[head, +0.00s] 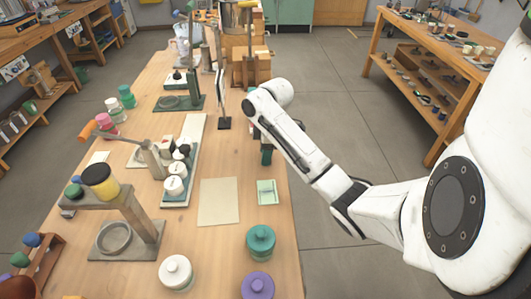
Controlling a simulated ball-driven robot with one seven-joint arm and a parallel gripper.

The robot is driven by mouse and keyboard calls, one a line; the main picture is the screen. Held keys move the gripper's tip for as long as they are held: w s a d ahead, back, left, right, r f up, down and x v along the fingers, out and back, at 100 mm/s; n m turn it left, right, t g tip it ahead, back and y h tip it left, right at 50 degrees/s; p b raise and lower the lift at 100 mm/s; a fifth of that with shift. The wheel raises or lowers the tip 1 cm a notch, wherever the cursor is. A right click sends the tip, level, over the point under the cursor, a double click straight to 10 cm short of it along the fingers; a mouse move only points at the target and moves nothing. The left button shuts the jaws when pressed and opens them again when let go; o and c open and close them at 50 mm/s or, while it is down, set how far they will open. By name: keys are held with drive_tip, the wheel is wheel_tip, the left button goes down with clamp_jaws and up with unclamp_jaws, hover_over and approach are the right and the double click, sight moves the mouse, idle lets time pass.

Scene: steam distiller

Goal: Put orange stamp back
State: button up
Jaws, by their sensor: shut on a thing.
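I cannot make out an orange stamp for certain. A lever with an orange handle (87,131) rises from a press at the left of the table, and a small orange patch (72,297) shows at the bottom edge. My white arm reaches in from the right over the table's right edge.
Round stamp-like pieces stand near the front: teal (261,242), white (176,272) and purple (257,286). A beige sheet (218,201) and a small green card (267,192) lie flat. A wooden stand (128,207) is at left. The floor right of the table is clear.

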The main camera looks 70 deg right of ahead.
drive_tip(key=shift+f, duration=0.2)
drive_tip(key=o, duration=0.9)
drive_tip(key=shift+c, duration=0.2)
drive_tip(key=shift+r, duration=0.1)
wheel_tip(320, 180, up, 12)
drive_tip(key=s+p, duration=0.1)
drive_tip(key=p, duration=0.5)
drive_tip(key=shift+s+d, duration=0.15)
drive_tip(key=shift+d, duration=0.15)
drive_tip(key=shift+r, duration=0.1)
